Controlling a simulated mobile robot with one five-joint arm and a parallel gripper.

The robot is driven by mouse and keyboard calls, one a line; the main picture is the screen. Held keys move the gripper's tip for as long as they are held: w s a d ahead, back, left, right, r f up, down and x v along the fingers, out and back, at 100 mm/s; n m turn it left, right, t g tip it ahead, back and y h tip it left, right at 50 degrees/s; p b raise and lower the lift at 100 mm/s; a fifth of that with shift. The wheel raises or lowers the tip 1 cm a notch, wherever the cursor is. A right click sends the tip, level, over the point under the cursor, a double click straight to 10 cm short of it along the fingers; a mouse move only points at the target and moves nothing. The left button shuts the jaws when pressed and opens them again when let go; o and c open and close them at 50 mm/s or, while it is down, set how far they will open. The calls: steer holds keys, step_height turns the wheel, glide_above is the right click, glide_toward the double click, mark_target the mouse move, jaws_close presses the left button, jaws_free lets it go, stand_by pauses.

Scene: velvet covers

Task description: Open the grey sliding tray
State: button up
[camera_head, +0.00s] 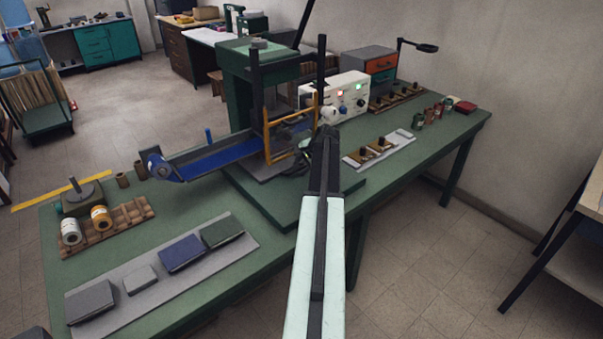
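A green press-like machine (240,90) stands on the green workbench. My arm and gripper hide part of the machine's right side. The fingers are too dark and small to show whether they are open, or touching anything.
A blue-belted conveyor (218,155) runs left from the machine. A white control box (335,97) stands behind my gripper. Covered blocks (182,253) lie on a grey strip at front left. Small parts lie on a pale board (380,151) to the right.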

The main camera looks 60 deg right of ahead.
steer(key=shift+r, duration=0.1)
jaws_close()
stand_by(1.2)
